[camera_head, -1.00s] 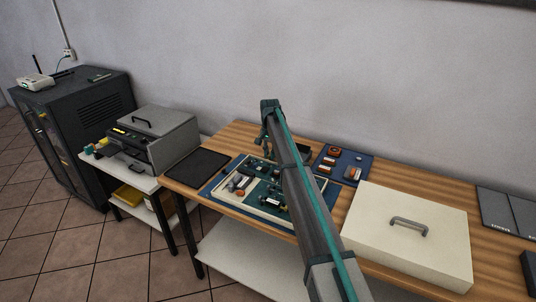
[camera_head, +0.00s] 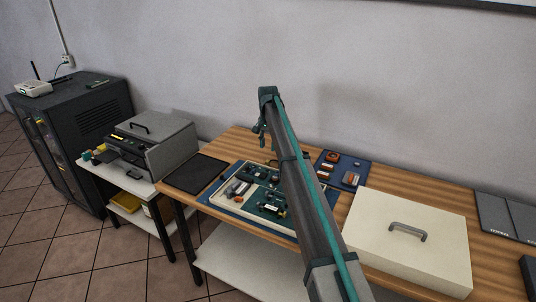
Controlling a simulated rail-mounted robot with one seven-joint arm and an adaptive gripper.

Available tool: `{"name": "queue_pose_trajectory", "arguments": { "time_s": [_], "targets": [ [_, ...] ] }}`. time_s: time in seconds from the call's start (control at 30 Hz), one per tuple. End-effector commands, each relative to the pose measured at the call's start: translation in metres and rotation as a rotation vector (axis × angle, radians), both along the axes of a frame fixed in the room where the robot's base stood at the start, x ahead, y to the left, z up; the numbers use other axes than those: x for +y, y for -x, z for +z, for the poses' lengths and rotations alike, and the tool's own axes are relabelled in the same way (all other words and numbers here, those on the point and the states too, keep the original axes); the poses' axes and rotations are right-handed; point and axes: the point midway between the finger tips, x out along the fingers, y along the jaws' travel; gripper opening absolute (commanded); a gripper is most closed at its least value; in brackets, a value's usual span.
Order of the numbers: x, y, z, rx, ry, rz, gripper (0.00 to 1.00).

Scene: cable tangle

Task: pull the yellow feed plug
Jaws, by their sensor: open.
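A small yellow piece (camera_head: 99,148), perhaps the yellow feed plug, shows at the left side of a grey machine (camera_head: 165,143) on a white side table. A teal piece (camera_head: 86,156) sits beside it. They are too small for me to tell how they are seated. My gripper (camera_head: 260,133) hangs from the far end of my arm above the back of the wooden bench, well to the right of the machine. It is open, small in the view and partly dark against the arm. I see nothing held in it.
A white lidded box (camera_head: 440,250) stands at the right. A dark cabinet (camera_head: 90,145) stands at the far left. My arm hides part of the bench.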

Motion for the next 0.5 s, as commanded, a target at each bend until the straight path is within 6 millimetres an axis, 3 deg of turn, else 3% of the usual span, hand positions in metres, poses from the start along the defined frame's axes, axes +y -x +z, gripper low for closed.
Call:
{"name": "queue_pose_trajectory", "arguments": {
  "time_s": [0.2,0.5],
  "targets": [
    [0.0,-0.001,0.032,-0.001,0.0,0.0,0.42],
    [0.0,0.0,0.043,0.0,0.0,0.0,0.42]
  ]
}}
